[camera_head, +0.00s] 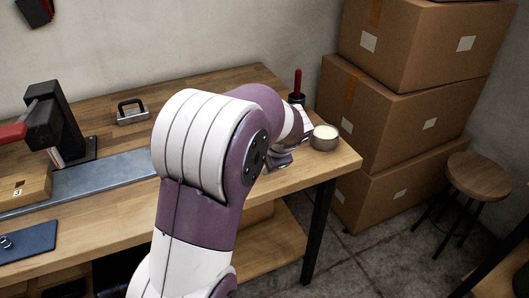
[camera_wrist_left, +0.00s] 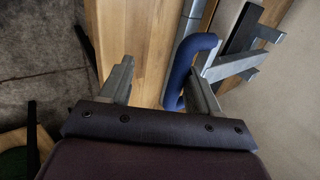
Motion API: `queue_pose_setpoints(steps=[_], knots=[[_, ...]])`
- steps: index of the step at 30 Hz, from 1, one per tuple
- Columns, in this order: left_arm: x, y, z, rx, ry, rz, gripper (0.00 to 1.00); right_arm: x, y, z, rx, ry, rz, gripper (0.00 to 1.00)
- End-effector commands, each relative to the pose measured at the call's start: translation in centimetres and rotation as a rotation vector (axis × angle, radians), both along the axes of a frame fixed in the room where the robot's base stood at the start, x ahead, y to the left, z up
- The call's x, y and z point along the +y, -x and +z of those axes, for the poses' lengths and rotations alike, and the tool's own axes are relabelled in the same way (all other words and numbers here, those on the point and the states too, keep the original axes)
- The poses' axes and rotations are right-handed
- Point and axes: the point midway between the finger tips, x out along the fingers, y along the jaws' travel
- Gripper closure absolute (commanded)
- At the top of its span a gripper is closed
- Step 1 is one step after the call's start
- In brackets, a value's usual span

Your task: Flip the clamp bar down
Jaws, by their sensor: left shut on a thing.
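A blue curved handle (camera_wrist_left: 189,72) shows in the left wrist view, beside grey metal bars and brackets (camera_wrist_left: 236,62) that look like the clamp. My left gripper (camera_wrist_left: 163,82) has one finger on each side of the view, with the blue handle close against the right finger. It is shut on the handle, though a gap shows by the left finger. In the head view my purple and white arm reaches over the right end of the workbench (camera_head: 250,85) and hides most of the gripper and the clamp. My right gripper is not in view.
A pale-topped tin (camera_head: 325,138) and a red-handled tool (camera_head: 298,84) stand close beyond my wrist. Cardboard boxes (camera_head: 385,110) are stacked at the right, with a stool (camera_head: 481,177) beside them. A black press (camera_head: 57,125) and a metal block (camera_head: 131,114) stand on the left.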

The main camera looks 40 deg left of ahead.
Motion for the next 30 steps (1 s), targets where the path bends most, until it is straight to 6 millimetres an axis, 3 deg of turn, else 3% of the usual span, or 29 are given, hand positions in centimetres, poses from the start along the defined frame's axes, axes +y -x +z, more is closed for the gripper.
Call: queue_pose_setpoints(steps=[1, 5, 10, 11, 14, 16, 17, 18, 24, 30], knots=[[-0.2, 0.4, -0.9, 0.018, 0.009, 0.003, 0.56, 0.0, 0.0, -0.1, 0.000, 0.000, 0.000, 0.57], [-0.2, 0.4, -0.7, 0.018, 0.008, 0.004, 0.56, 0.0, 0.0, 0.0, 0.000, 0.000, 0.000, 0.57], [-1.5, 1.0, 1.9, 0.010, 0.006, 0.001, 0.55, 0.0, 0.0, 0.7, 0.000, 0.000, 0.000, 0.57], [-1.9, 1.3, 2.7, 0.009, 0.005, 0.001, 0.51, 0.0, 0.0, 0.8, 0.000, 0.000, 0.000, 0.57], [-3.4, 2.1, 5.1, 0.007, 0.004, -0.004, 0.24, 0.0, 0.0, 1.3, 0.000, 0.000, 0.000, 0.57], [-4.3, 2.6, 6.7, 0.006, 0.005, -0.003, 0.25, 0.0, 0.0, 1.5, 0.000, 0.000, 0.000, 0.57], [-4.7, 2.8, 7.3, 0.005, 0.004, -0.003, 0.47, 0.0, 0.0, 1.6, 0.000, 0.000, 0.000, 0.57], [-5.1, 3.1, 8.1, 0.004, 0.004, -0.004, 0.56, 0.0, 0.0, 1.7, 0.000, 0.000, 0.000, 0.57], [-6.3, 3.8, 10.2, 0.002, 0.003, -0.004, 0.56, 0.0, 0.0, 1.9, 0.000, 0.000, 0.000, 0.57], [-6.4, 3.9, 10.4, 0.001, 0.002, -0.002, 0.56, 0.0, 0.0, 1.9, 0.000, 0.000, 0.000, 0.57]])
